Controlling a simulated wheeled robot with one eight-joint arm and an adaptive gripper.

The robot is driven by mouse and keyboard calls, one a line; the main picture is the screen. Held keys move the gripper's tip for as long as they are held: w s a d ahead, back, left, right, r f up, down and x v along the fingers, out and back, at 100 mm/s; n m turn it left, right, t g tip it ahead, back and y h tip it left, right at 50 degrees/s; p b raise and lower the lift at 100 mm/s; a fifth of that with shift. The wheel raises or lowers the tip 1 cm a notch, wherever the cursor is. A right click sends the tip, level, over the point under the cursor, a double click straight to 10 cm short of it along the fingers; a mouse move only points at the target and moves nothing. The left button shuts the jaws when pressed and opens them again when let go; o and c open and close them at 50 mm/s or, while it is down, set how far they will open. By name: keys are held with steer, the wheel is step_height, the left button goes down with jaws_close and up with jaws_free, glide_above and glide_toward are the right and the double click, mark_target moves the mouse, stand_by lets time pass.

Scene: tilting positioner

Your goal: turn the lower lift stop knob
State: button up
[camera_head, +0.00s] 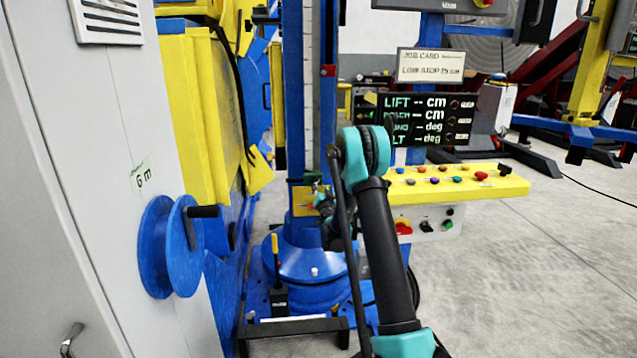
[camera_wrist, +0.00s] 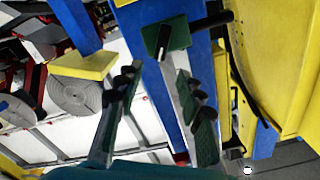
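The lower lift stop appears to be a green block (camera_wrist: 178,33) on the blue column (camera_wrist: 95,12) in the wrist view. A black knob (camera_wrist: 163,42) with a pale line sits on its face. My gripper (camera_wrist: 157,82) is open, its two fingers apart and pointing toward the block. The knob lies beyond the fingertips, roughly between them; no contact shows. In the head view my gripper (camera_head: 324,203) is close to the column's lower part, beside a yellow plate (camera_head: 302,201). There my arm partly hides it, and the knob cannot be made out.
A red stop (camera_head: 328,70) sits higher on the column. A job card (camera_head: 431,66) reads "LOW STOP 75 cm". The display (camera_head: 428,119) shows dashes. A yellow button panel (camera_head: 455,182) stands right of my arm, a grey cabinet with a blue handwheel (camera_head: 155,247) left.

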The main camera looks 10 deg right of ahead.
mark_target(319, 181)
steer(key=w, duration=0.9)
steer(key=shift+w, duration=0.3)
jaws_close()
